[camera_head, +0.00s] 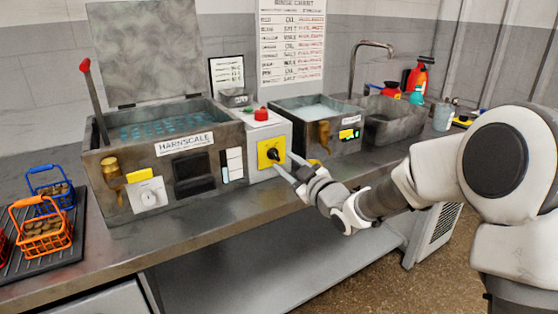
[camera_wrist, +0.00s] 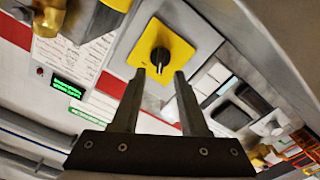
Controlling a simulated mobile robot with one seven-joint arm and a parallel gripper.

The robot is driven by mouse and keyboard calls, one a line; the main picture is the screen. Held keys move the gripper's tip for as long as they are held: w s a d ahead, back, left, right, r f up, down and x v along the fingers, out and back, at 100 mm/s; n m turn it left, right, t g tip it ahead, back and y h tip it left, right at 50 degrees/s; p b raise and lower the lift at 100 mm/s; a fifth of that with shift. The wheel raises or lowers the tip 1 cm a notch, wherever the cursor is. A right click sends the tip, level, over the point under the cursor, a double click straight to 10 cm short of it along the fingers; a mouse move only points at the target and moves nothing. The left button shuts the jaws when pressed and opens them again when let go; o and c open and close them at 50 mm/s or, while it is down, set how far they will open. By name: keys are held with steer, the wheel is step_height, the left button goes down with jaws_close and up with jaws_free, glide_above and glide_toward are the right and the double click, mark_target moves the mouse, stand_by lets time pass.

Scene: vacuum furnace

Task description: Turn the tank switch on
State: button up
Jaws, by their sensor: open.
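The tank switch (camera_head: 272,153) is a black rotary knob on a yellow plate, on the front of a grey control box between two tanks. It also shows in the wrist view (camera_wrist: 160,58), with the knob just beyond my fingertips. My gripper (camera_head: 284,165) is in front of the yellow plate. In the wrist view my gripper (camera_wrist: 168,78) is open, with one finger on each side of the knob's pointer. I cannot tell whether the fingers touch the knob. The box carries a red button (camera_head: 262,114) on top.
The large tank labelled HARNSCALE (camera_head: 185,142) stands left of the box, with a raised lid (camera_head: 145,50). A smaller tank (camera_head: 315,125) and a sink (camera_head: 390,118) stand to the right. Orange (camera_head: 42,230) and blue baskets (camera_head: 50,190) sit at the bench's left end. The bench front is clear.

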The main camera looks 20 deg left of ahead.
mark_target(276, 155)
steer(key=shift+x, duration=2.05)
jaws_close()
